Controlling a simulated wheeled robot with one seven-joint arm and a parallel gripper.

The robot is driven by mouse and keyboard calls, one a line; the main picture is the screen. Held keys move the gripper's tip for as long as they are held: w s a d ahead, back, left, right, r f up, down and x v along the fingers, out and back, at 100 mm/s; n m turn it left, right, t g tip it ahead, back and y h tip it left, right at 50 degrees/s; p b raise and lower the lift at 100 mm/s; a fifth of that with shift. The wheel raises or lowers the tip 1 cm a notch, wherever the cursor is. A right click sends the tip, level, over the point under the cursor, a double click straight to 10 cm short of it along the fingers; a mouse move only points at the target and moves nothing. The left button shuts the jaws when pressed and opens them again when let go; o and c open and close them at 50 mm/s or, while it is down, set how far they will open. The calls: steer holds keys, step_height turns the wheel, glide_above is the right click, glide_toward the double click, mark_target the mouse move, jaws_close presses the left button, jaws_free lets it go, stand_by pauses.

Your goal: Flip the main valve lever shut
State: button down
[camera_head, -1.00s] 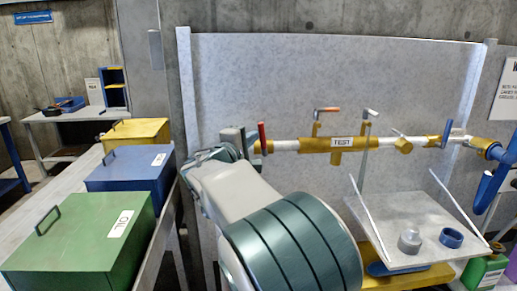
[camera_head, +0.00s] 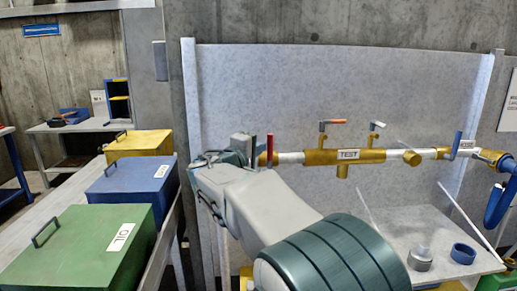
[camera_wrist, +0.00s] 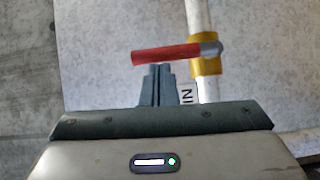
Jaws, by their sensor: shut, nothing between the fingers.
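A red lever (camera_head: 269,150) stands upright at the left end of the pipe in the head view, crosswise to the pipe. In the wrist view the red lever (camera_wrist: 165,53) lies across the picture, its pivot on a yellow fitting (camera_wrist: 205,68) at the right. A white label (camera_wrist: 187,95) beside the pipe shows only the letters "IN"; the rest is hidden. My gripper (camera_wrist: 158,68) is shut and empty. Its fingertips are just below the red lever in the wrist view; I cannot tell if they touch. In the head view my gripper is just left of the lever, partly hidden.
The pipe carries a "TEST" fitting (camera_head: 347,155) with small red-tipped (camera_head: 332,122) and grey levers, and a blue handle (camera_head: 456,145) further right. A grey panel (camera_head: 340,85) stands behind. Green (camera_head: 85,240), blue and yellow bins line the left. A shelf with two rings is below right.

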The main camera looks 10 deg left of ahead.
steer(key=a+b+v, duration=0.2)
steer(key=v, duration=1)
steer(key=shift+a+f, duration=0.2)
steer(key=shift+a, duration=0.3)
steer(key=d+f+m+g+h+p, duration=0.1)
steer(key=d+f+m+g, duration=0.3)
steer(key=d, duration=0.9)
steer(key=d+f+m+g+h, duration=0.1)
steer(key=d+f+g, duration=0.45)
steer(key=d, duration=0.75)
steer(key=s+d+f+m+g+y+p, duration=0.1)
steer(key=s+d+f+m+g+y, duration=0.1)
steer(key=s+d+f, duration=0.4)
steer(key=s+d+f+m+g+y+p, duration=0.1)
steer(key=s+d+f+m+y, duration=0.3)
steer(key=s, duration=1.1)
step_height(320, 180, down, 2)
steer(key=d+m+g, duration=0.1)
steer(key=d+m, duration=0.1)
steer(key=m, duration=0.1)
steer(key=shift+s+d+g+y, duration=0.2)
steer(key=shift+s+g+y, duration=0.1)
steer(key=shift+s+g, duration=0.05)
